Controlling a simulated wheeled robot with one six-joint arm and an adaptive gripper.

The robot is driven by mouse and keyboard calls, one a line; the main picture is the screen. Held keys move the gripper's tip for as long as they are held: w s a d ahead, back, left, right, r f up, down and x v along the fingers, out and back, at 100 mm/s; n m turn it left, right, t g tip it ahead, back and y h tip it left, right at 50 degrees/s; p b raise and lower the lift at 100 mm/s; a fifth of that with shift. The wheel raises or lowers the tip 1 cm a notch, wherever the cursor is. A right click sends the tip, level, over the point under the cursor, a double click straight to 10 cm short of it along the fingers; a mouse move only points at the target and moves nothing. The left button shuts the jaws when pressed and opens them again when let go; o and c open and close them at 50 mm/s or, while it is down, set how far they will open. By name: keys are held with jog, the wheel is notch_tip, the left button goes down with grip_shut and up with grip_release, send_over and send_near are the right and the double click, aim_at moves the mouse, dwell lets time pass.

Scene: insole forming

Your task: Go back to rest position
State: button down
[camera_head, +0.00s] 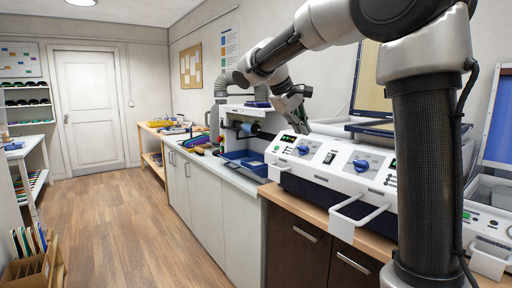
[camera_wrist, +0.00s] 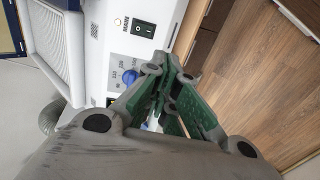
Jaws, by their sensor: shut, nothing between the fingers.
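My gripper (camera_head: 296,110) hangs above the front of the white forming machine (camera_head: 318,178), near its left end. In the wrist view my gripper (camera_wrist: 158,88) shows its green-padded fingers with the tips together and nothing between them. The machine's control panel (camera_wrist: 118,50), with a black switch and a blue knob, lies below and beyond the fingers. My arm rises at the right and reaches left across the machine. No contact between the gripper and the machine is visible.
White handles (camera_head: 352,215) stick out at the machine's front. Left of it stand a grinding unit with a blue tray (camera_head: 245,160) and a long counter (camera_head: 222,172) with tools. A shelf (camera_head: 22,108) stands at far left. The wooden floor (camera_head: 125,225) between is clear.

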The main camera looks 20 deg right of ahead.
jog(key=s+a+f+y, duration=0.2)
jog(key=s+f+y, duration=0.1)
jog(key=s+f, duration=0.5)
jog(key=s+d+f+m+t+y, duration=0.1)
jog(key=s+f+m, duration=0.1)
jog(key=s, duration=0.8)
jog(key=s+d+f+m+t+y, duration=0.1)
jog(key=s+f+m+y, duration=0.1)
jog(key=s, duration=0.9)
jog(key=shift+s+f+y, duration=0.25)
jog(key=shift+f+y, duration=0.05)
jog(key=shift+f, duration=0.4)
